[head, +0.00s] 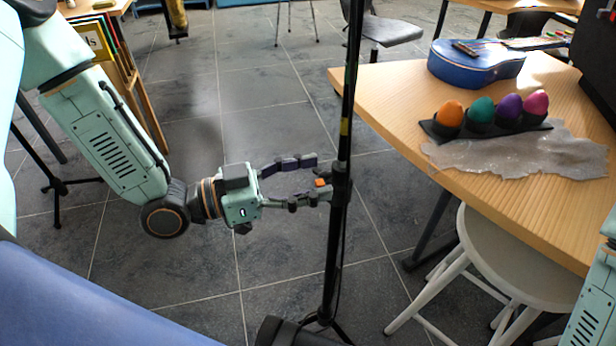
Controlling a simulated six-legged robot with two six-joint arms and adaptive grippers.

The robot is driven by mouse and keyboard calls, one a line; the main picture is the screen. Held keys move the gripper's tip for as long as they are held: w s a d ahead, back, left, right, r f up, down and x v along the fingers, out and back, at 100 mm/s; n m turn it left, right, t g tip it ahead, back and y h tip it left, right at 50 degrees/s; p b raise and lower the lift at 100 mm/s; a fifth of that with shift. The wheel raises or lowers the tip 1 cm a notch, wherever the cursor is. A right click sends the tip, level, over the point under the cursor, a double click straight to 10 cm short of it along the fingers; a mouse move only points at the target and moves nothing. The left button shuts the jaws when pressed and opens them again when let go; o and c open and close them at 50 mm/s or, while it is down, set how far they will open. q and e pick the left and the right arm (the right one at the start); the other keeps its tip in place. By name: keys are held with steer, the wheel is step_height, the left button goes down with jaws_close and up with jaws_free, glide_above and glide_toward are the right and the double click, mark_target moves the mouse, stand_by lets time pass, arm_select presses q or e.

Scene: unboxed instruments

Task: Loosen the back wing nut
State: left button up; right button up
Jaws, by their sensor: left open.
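A black upright stand (345,85) rises in the middle of the head view, with a thin yellow band on its upper tube. A small orange wing nut (321,183) sticks out from the left side of a black collar (341,186) on the stand. No second wing nut shows. My left gripper (316,177) is open. Its two dark fingers reach toward the stand from the left, one above and one below the orange nut. I cannot tell whether either finger touches the nut or the stand. My right gripper is out of view.
A wooden table (450,165) at right holds a blue guitar (478,62) and a dark rack (487,128) of several coloured egg-shaped things on a grey cloth (510,158). A white stool (495,262) stands under it. Tiled floor (200,295) lies open left of the stand.

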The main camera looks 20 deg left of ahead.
arm_select(q)
steer(key=shift+c, duration=0.5)
steer(key=c, duration=1.1)
steer(key=shift+o, duration=0.2)
